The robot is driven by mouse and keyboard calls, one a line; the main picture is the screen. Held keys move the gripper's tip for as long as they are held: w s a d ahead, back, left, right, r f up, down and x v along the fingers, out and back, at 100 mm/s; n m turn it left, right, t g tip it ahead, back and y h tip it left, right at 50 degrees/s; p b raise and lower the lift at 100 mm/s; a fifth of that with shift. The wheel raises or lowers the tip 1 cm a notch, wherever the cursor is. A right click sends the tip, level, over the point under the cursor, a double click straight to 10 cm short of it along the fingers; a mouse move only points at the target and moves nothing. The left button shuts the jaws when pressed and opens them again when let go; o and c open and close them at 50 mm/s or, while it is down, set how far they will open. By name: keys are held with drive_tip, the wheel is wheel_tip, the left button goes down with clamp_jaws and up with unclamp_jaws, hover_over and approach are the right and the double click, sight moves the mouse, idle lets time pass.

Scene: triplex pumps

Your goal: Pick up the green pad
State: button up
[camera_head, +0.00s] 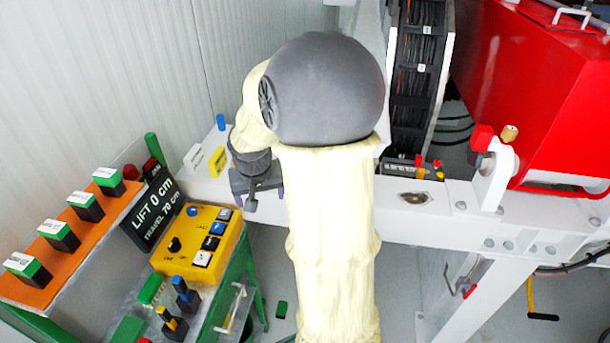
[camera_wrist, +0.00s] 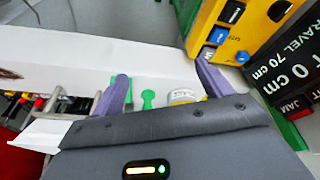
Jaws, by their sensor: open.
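My gripper (camera_head: 257,190) is over the white beam, with its purple fingers spread apart and empty in the wrist view (camera_wrist: 163,85). Between and beyond the fingers, a small green keyhole-shaped piece (camera_wrist: 148,98) shows against the white surface, next to a pale round piece (camera_wrist: 182,97). I cannot tell whether this green piece is the pad. In the head view, a flat green pad (camera_head: 150,289) lies on the console at lower left, apart from my gripper. A small dark green block (camera_head: 281,309) is low down near the floor. My arm hides part of the beam.
A yellow control box (camera_head: 198,243) and a black lift display (camera_head: 151,211) stand left of my gripper. An orange shelf (camera_head: 70,252) carries several green-topped blocks. Upright white (camera_head: 193,157) and yellow (camera_head: 217,160) tags stand on the beam. A red tank (camera_head: 535,90) is at right.

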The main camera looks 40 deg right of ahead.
drive_tip(key=w+d+r+m+p, duration=0.1)
drive_tip(key=d+r+m, duration=0.1)
drive_tip(key=d, duration=0.5)
drive_tip(key=w+d+r+m+h+p, duration=0.1)
drive_tip(key=w+d+r+m, duration=0.1)
drive_tip(key=d, duration=0.6)
drive_tip(key=shift+w+d+r+m+h, duration=0.2)
drive_tip(key=shift+d+r+m+h, duration=0.15)
drive_tip(key=shift+r, duration=0.45)
drive_tip(key=p+x, duration=0.2)
drive_tip(key=x, duration=1)
drive_tip(key=shift+w+a+f, duration=0.1)
drive_tip(key=shift+w, duration=0.05)
drive_tip(key=shift+f, duration=0.1)
drive_tip(key=shift+w+p+x, duration=0.15)
drive_tip(key=shift+p+x, duration=0.4)
drive_tip(key=shift+x, duration=0.7)
drive_tip(key=shift+w+p+x, duration=0.15)
drive_tip(key=shift+p+x, duration=0.35)
drive_tip(key=shift+x, duration=0.8)
drive_tip(key=shift+a, duration=0.1)
